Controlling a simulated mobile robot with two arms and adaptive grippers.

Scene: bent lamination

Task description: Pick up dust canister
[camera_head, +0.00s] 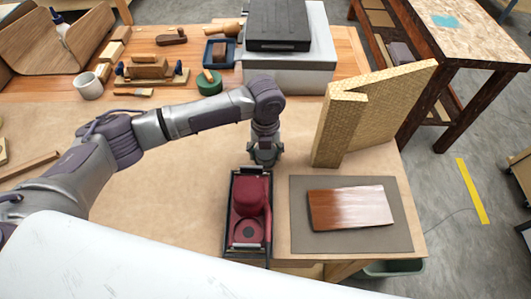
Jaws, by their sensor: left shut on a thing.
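A dark red piece, which looks like the dust canister (250,195), sits in a narrow black tray (231,245) near the front of the workbench. It has a rounded upper part and a flat lower part with a dark round disc. My left gripper (264,158) points down at the far end of the canister and tray. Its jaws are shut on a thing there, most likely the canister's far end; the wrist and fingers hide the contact. My right gripper is not in view.
A grey mat (380,240) with a brown wood panel (345,208) lies to the right. A tan angled block (370,110) stands behind it. A grey box (290,75) with a black case (278,25), a mug (89,86) and several tools fill the back. Brown bench surface (160,200) is clear at left.

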